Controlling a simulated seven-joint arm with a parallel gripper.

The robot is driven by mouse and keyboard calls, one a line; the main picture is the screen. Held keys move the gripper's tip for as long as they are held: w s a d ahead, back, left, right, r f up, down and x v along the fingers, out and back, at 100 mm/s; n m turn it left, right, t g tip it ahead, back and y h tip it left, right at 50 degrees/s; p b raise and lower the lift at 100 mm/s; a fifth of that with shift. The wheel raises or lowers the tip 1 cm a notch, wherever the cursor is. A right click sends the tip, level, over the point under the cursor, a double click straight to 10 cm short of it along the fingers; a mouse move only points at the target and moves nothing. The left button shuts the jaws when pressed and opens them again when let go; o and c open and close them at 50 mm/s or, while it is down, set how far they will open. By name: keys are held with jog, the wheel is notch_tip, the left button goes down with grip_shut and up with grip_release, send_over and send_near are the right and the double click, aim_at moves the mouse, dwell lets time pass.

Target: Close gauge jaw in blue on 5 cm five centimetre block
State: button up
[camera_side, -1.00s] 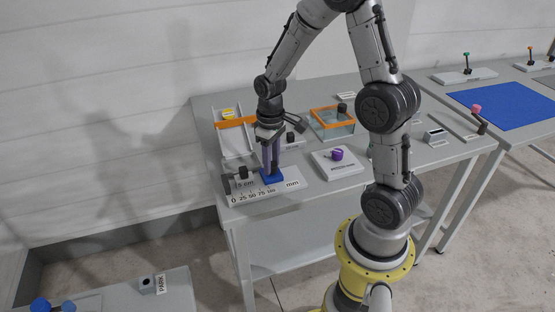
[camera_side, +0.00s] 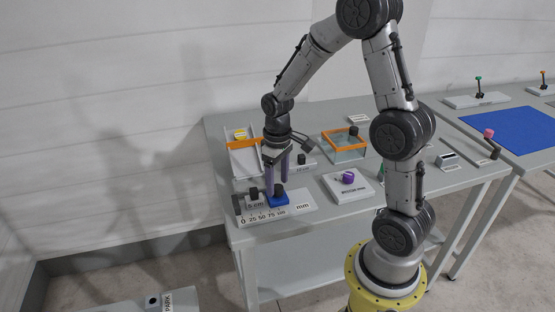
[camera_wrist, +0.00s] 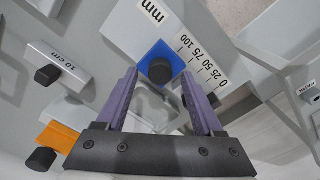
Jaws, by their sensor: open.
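The gauge (camera_side: 300,206) is a pale plate with a millimetre scale on the near left of the table. Its blue jaw (camera_side: 283,202), with a black knob (camera_wrist: 158,70) on top, sits near the scale's 75 to 100 marks. The grey 5 cm block (camera_side: 255,205), also with a dark knob, lies between the blue jaw and the dark fixed end jaw (camera_side: 237,205). I cannot tell whether block and blue jaw touch. My gripper (camera_side: 277,177) is open and empty, pointing down above the blue jaw. In the wrist view its purple fingertips flank the knob from above.
A 10 cm block (camera_wrist: 58,68) lies behind the gauge. An orange-barred tray (camera_side: 245,143), an orange-rimmed clear box (camera_side: 344,153) and a plate with a purple knob (camera_side: 347,177) stand nearby.

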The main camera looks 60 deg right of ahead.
notch_tip(320, 180, up, 13)
jog(key=shift+f, duration=0.15)
dwell(0.4)
jog(key=n, duration=1)
send_over(267, 202)
jog(key=s+d, duration=0.2)
notch_tip(267, 202, down, 14)
jog(key=shift+s+r, duration=0.15)
jog(key=c, duration=1)
jog(key=shift+w+a, duration=1.1)
jog(key=shift+w, duration=0.05)
jog(key=o, duration=1)
